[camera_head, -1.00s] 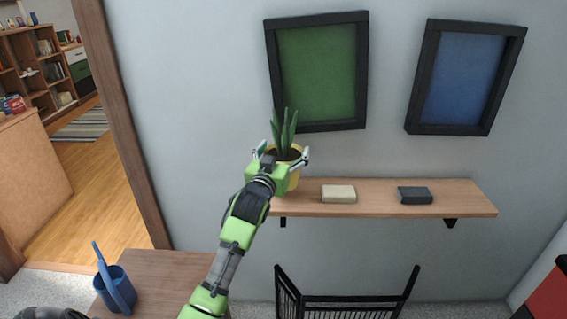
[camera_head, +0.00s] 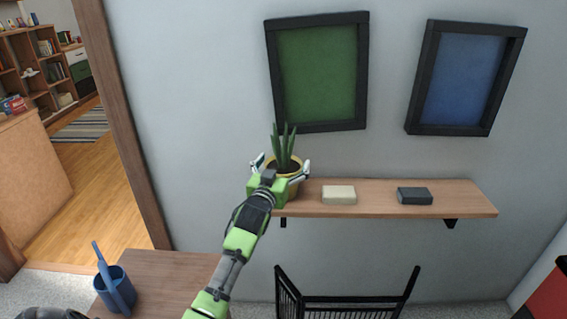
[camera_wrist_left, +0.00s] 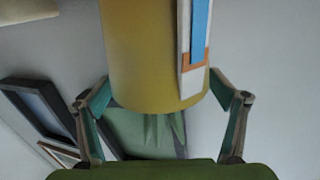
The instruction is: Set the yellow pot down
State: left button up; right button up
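The yellow pot (camera_head: 293,190) with a green plant stands upright at the left end of the wooden wall shelf (camera_head: 373,204). My left gripper (camera_head: 282,165) has a finger on each side of it and appears shut on it. In the left wrist view the pot (camera_wrist_left: 140,55) fills the space between the fingertips (camera_wrist_left: 160,80), with leaves showing below its rim. The gripper hides the pot's base in the head view, so I cannot tell whether it touches the shelf. My right gripper is not in view.
A cream block (camera_head: 339,194) and a dark grey block (camera_head: 414,195) lie on the shelf to the right. Green (camera_head: 318,75) and blue (camera_head: 463,78) framed pictures hang above. A black rack (camera_head: 345,303) is below. A blue cup (camera_head: 117,291) stands on a brown table at lower left.

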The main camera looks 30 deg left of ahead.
pick_arm(q)
jog(key=shift+s+r, duration=0.1)
dwell(0.3)
jog(key=v, duration=1.2)
